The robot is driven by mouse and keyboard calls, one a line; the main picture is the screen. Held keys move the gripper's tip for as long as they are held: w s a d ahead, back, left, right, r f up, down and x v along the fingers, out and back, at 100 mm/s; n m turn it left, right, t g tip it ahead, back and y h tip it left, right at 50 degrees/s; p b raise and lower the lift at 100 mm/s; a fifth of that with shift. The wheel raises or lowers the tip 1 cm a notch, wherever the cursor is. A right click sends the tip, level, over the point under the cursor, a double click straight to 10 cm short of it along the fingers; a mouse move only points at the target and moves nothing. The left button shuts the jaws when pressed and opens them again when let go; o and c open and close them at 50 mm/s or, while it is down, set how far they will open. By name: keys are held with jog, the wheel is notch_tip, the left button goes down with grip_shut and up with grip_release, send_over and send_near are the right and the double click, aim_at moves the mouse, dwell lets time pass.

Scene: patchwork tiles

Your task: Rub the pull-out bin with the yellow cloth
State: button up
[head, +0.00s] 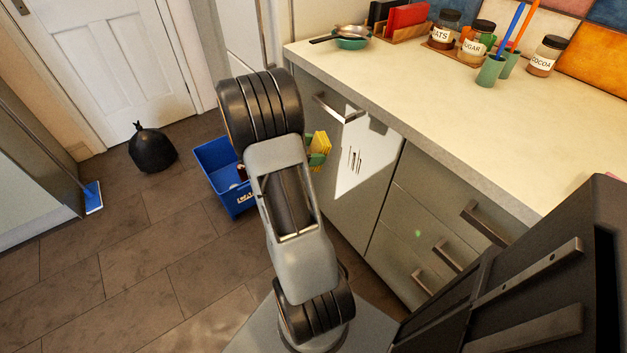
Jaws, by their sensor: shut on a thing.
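The yellow cloth (320,143) shows just right of my arm, in front of the grey cabinet front. My gripper (315,158) is mostly hidden behind my arm; only a small greenish part shows beside the cloth, and it is shut on the cloth. The likely pull-out bin is the tall grey front (350,178) under the counter, with a bar handle near its top and short dark marks in a bright sunlit patch. It looks closed. Whether the cloth touches this front cannot be told.
A blue open box (214,163) with a partly hidden label stands on the floor left of my arm. A black bag (152,148) lies near the white door. Drawers (425,240) with bar handles are at right. The counter (440,125) holds jars and a pan.

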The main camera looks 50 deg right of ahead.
aim_at(362, 167)
jog(key=w+d+f+n+t+h+b, duration=0.3)
jog(key=d+f+h+b, duration=0.2)
jog(key=f, duration=0.5)
jog(key=shift+b+x, duration=0.35)
jog(key=shift+x, duration=2.35)
jog(key=shift+x, duration=0.95)
jog(key=shift+s, duration=0.1)
jog(key=shift+s+a+r, duration=0.1)
jog(key=shift+s+a, duration=0.25)
jog(key=shift+s, duration=0.5)
jog(key=shift+s+a, duration=0.35)
jog(key=shift+s, duration=0.5)
jog(key=shift+s+a, duration=0.35)
jog(key=shift+s, duration=0.85)
jog(key=shift+s+a, duration=0.35)
jog(key=shift+s, duration=0.9)
jog(key=shift+s+a, duration=0.35)
jog(key=shift+s, duration=0.85)
jog(key=shift+w, duration=0.1)
